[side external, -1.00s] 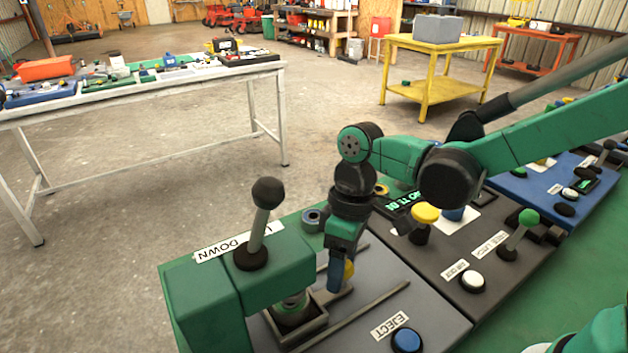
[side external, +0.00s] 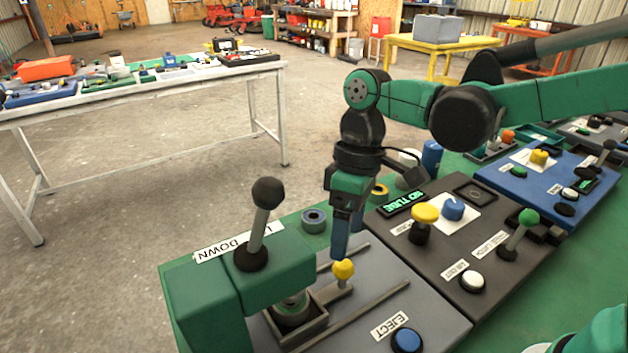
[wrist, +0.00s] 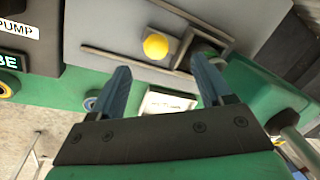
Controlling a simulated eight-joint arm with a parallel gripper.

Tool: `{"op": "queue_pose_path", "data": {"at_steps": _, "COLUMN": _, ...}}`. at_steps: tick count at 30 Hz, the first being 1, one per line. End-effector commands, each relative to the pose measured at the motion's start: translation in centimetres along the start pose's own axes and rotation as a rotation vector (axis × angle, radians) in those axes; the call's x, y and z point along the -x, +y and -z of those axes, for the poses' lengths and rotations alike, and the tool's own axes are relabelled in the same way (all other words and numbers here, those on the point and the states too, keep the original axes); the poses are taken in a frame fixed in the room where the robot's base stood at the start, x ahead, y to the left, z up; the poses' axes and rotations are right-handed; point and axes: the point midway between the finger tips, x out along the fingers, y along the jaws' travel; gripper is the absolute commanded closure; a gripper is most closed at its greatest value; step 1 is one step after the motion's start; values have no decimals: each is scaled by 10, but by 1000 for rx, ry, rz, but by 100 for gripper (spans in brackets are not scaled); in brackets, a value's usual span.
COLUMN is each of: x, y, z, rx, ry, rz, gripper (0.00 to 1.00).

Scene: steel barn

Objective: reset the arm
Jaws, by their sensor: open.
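My gripper (side external: 347,232) hangs from my green arm above the grey panel (side external: 372,312), its blue fingers pointing down. In the wrist view the two fingers (wrist: 163,90) are spread apart with nothing between them. A yellow knob (side external: 343,270) on a small slider stands on the grey panel just below the fingertips, apart from them. The knob also shows in the wrist view (wrist: 155,46), beyond the fingertips.
A green press housing with a black-knobbed lever (side external: 267,192) stands left of the gripper. A white table (side external: 150,90) stands apart behind.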

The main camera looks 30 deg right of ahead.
Motion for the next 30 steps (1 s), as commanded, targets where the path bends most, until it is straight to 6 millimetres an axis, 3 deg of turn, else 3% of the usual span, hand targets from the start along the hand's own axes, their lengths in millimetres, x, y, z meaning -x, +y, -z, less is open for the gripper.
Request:
{"op": "queue_pose_path", "data": {"at_steps": 11, "x": 4, "y": 5, "z": -5, "rx": -33, "ry": 36, "rz": -21, "gripper": 28}}
{"op": "queue_pose_path", "data": {"at_steps": 24, "x": 29, "y": 64, "z": -69, "rx": -433, "ry": 527, "rz": -300, "gripper": 28}}
{"op": "queue_pose_path", "data": {"at_steps": 30, "x": 30, "y": 75, "z": -82, "rx": -506, "ry": 645, "rz": -362, "gripper": 28}}
